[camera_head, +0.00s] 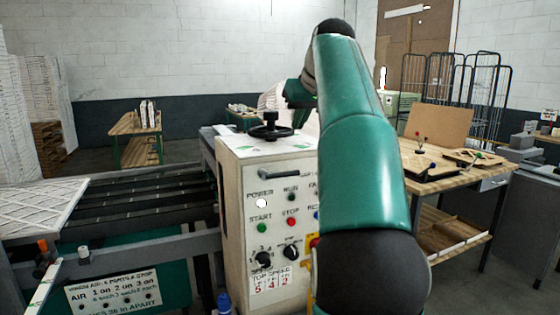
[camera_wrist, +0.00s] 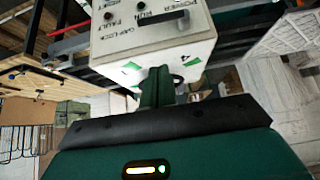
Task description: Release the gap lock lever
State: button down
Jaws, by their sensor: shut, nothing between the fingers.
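The gap lock lever (camera_head: 279,174) is a dark horizontal bar high on the front of the white control cabinet (camera_head: 237,240). In the wrist view the lever (camera_wrist: 160,45) crosses the panel near the "GAP LOCK" label. My gripper (camera_wrist: 158,72) is shut and empty, with its green fingers by the cabinet's top edge, apart from the lever. In the head view my arm covers the panel's right part, and my fingertips cannot be made out.
A black handwheel (camera_head: 270,131) stands on the cabinet top, close to my gripper. A conveyor (camera_head: 130,200) runs along the left. A wooden workbench (camera_head: 440,180) stands at right. Buttons and two black knobs (camera_head: 291,252) sit below the lever.

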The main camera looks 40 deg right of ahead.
send_over(289, 173)
notch_tip(289, 173, down, 8)
jog(key=shift+f, duration=0.2)
jog(key=f, duration=0.3)
jog(key=shift+s+a+f, duration=0.1)
jog(key=shift+s+f, duration=0.15)
jog(key=shift+f, duration=0.05)
jog(key=shift+s, duration=0.15)
